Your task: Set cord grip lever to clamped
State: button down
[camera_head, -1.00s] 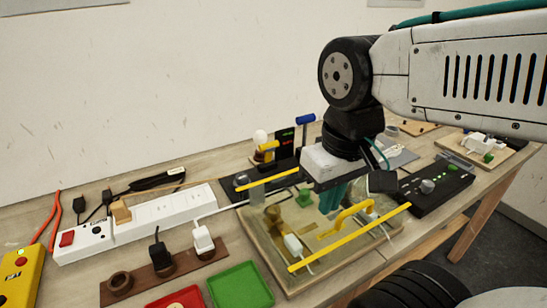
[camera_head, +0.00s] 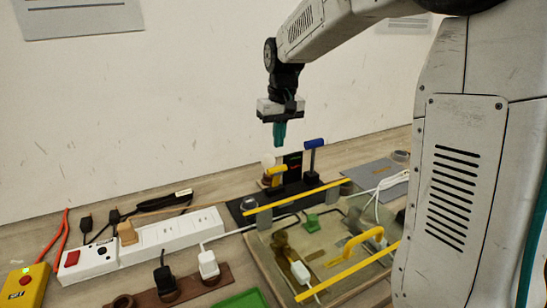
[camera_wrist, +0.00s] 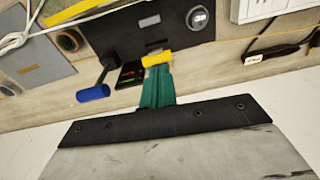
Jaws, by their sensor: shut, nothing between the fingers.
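My gripper (camera_head: 279,145) is shut and empty, its teal fingers pointing down above the back of the bench. Below it, a yellow-handled lever (camera_head: 277,170) and a blue-handled lever (camera_head: 314,143) stand on a dark base. In the wrist view, my gripper (camera_wrist: 155,75) has its fingertips lined up with the yellow handle (camera_wrist: 157,59); I cannot tell if they touch. The blue handle (camera_wrist: 92,93) is to their left. A large yellow bent handle (camera_head: 362,241) is on the clear-topped tray (camera_head: 262,262). No label shows which is the cord grip lever.
A small black display panel (camera_head: 293,160) stands between the two levers. A white power strip (camera_head: 165,236) with cords and plugs lies at left, near a yellow button box (camera_head: 28,285). Yellow bars (camera_head: 297,198) run along the tray. The wall is close behind.

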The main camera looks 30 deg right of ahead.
aim_at(276, 176)
jog(key=w+d+r+t, duration=0.1)
jog(key=w+r, duration=0.2)
jog(key=w, duration=0.3)
jog(key=shift+w+n+t, duration=0.2)
jog(key=shift+n+t, duration=0.1)
jog(key=shift+f, duration=0.1)
jog(key=x, duration=1)
jog(key=shift+f, duration=0.15)
jog(key=shift+s+d+f, duration=0.1)
jog(key=shift+s+f, duration=0.25)
jog(key=shift+s, duration=0.55)
jog(key=shift+s+f, duration=0.3)
jog(key=shift+s, duration=0.65)
